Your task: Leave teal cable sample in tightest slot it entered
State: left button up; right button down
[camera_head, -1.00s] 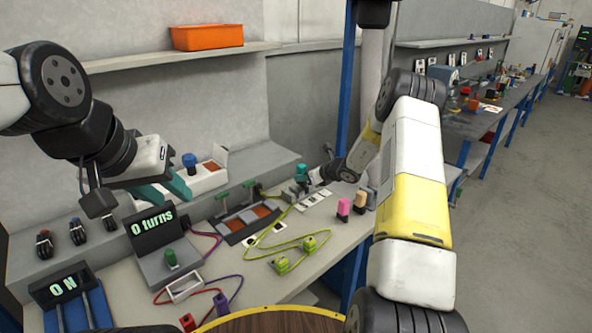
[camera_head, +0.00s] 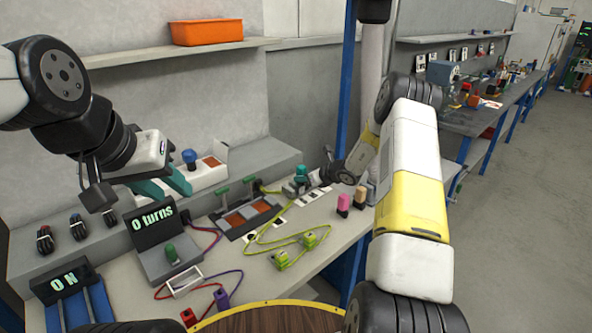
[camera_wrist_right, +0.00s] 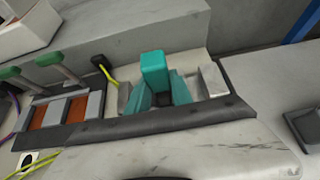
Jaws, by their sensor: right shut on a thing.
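The teal cable sample (camera_wrist_right: 154,68) stands upright between the teal fingers of my right gripper (camera_wrist_right: 160,97) in the right wrist view. The right gripper is shut on it. The sample's lower end is hidden by the fingers, so I cannot tell how deep it sits in a slot. A pale grey block shows on each side, left (camera_wrist_right: 125,96) and right (camera_wrist_right: 213,80). In the head view the sample (camera_head: 301,170) is small, at the back of the bench. My left gripper (camera_head: 166,186) is open and empty above the bench at the left.
Pink (camera_head: 343,202) and tan (camera_head: 361,194) samples stand right of the slots. A green cable with plugs (camera_head: 281,258) lies on the bench. Green-handled switches (camera_head: 222,198) stand left of the right gripper. A "0 turns" display (camera_head: 153,222) stands below the left gripper.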

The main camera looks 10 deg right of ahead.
jog(key=c, duration=1.1)
grip_release()
jog(key=shift+f, duration=0.15)
jog(key=shift+o, duration=0.2)
jog(key=shift+s, duration=0.15)
jog(key=v, duration=0.7)
jog(key=shift+s+d+r, duration=0.15)
jog(key=shift+d+r, duration=0.1)
jog(key=shift+r, duration=0.1)
jog(key=s+a+r+n+g, duration=0.1)
jog(key=s+a+r+n, duration=0.35)
jog(key=r, duration=0.25)
jog(key=s+a+r+n+g+y, duration=0.1)
jog(key=s+a+r+n+g, duration=0.15)
jog(key=s+r+n, duration=0.4)
jog(key=s+a+r+n+g, duration=0.1)
jog(key=s+a+r+n, duration=0.35)
jog(key=r, duration=0.35)
jog(key=s+d+r+n+h, duration=0.2)
jog(key=s+n, duration=0.5)
jog(key=s, duration=0.5)
jog(key=s+d+r+n+h, duration=0.2)
jog(key=s+n, duration=0.5)
jog(key=s, duration=0.6)
jog(key=shift+s+d+r+t+h, duration=0.2)
jog(key=shift+d+r+t+h, duration=0.25)
jog(key=shift+r+h, duration=0.2)
